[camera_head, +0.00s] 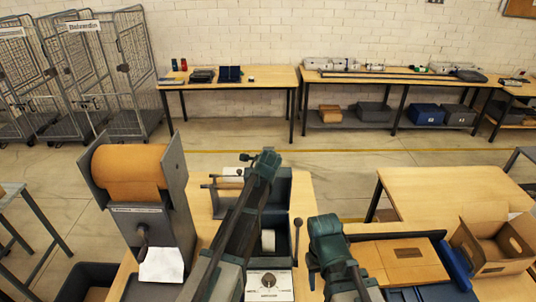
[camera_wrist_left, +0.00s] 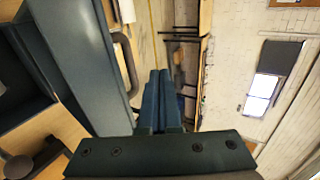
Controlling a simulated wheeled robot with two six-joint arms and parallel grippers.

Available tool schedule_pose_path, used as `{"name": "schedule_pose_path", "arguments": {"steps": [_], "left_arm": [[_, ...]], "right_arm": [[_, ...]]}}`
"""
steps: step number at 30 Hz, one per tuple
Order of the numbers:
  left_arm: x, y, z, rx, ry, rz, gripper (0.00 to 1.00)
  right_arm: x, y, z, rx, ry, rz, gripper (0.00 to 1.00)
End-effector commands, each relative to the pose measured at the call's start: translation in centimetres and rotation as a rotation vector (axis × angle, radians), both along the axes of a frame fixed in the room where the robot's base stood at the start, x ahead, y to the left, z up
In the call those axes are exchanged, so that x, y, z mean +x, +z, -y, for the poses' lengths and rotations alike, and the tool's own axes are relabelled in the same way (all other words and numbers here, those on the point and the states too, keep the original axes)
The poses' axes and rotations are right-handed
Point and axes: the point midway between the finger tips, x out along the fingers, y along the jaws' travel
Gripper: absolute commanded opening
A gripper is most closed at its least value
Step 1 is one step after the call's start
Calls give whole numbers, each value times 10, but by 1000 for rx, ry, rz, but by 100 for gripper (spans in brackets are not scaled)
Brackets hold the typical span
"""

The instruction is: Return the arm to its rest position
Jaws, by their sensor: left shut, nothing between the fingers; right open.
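My left arm (camera_head: 240,225) reaches up from the bottom of the head view, across the front of the tape machine on the bench. Its gripper (camera_wrist_left: 160,100) shows in the left wrist view with the two blue fingers together and nothing between them. My right arm (camera_head: 350,275) comes in low at the right of centre, bent at a green joint. Its gripper (camera_head: 313,269) hangs down beside the machine, open, with no object seen in it. My arms partly hide the machine and the bench.
A roll of brown paper (camera_head: 130,172) stands in a grey dispenser at the left. Cage trolleys (camera_head: 115,75) and work tables stand along the back wall. The floor between is clear.

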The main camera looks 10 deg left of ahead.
Motion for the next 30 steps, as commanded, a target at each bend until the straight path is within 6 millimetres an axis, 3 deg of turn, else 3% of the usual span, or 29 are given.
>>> {"name": "schedule_pose_path", "arguments": {"steps": [1,7,14,17,20,24,30], "left_arm": [[-7,16,1,0,0,0,0],[-22,38,5,0,1,0,0],[-26,42,6,-2,3,-1,0],[-38,35,2,-45,40,-25,0],[-75,16,-9,-187,165,-105,0],[-158,-22,-21,-476,467,-283,0],[-256,-53,-18,-741,853,-481,0]], "right_arm": [[0,16,0,1,-4,0,50],[0,38,0,1,-21,1,50],[-1,42,0,1,-27,0,50],[0,41,-1,2,-27,1,50],[0,41,-1,2,-27,1,50],[0,41,-1,2,-27,1,50],[0,42,-1,2,-27,1,50]]}}
